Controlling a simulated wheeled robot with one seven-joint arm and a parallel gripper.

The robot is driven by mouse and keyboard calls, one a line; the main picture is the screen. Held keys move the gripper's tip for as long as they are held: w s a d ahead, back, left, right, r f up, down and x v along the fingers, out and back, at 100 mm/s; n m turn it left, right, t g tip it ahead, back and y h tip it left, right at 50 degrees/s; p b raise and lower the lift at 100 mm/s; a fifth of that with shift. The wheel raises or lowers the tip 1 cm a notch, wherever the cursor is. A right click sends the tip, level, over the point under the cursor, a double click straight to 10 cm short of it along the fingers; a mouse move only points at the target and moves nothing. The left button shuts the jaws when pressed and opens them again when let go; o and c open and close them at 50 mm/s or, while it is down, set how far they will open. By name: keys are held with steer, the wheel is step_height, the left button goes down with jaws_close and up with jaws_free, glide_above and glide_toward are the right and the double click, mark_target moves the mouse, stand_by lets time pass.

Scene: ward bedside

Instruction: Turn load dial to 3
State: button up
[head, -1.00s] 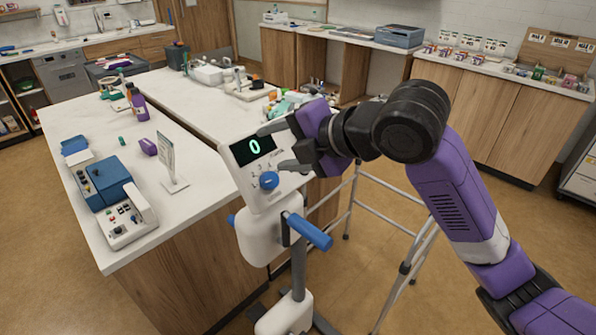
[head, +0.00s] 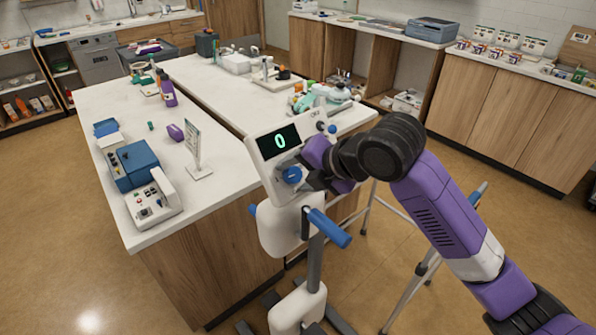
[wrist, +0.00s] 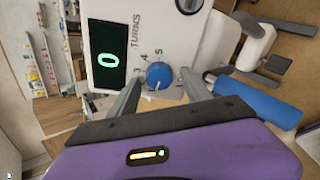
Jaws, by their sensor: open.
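The load dial is a round blue knob (head: 291,174) on the white console (head: 262,150) of a pedal exerciser. In the wrist view the dial (wrist: 159,75) has printed numbers beside it, with 3, 4 and 5 readable. Which number its pointer marks is too small to tell. The console's dark display (wrist: 107,58) shows a green 0 next to the word TURNS. My gripper (head: 303,173) is open at the console face. In the wrist view its two fingers (wrist: 160,84) lie on either side of the dial, with visible gaps. Contact cannot be told.
A blue handle (head: 328,228) sticks out below the console, close to my gripper. A walker frame (head: 425,270) stands to the right. The white counter (head: 220,185) behind holds a blue device (head: 135,166) and a sign stand (head: 194,150). Floor at the left is open.

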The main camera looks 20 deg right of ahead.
steer(key=shift+w+f, duration=0.1)
jaws_close()
steer(key=shift+m, duration=0.3)
steer(key=m+b, duration=0.1)
steer(key=m, duration=0.2)
steer(key=shift+a, duration=0.1)
steer(key=m+y, duration=0.1)
steer(key=m, duration=0.3)
steer(key=m+p, duration=0.1)
steer(key=m, duration=0.3)
steer(key=shift+t+p, duration=0.3)
steer(key=shift+p, duration=0.05)
steer(key=shift+d+m+p, duration=0.2)
steer(key=shift+m+p, duration=0.5)
steer(key=shift+m, duration=1.3)
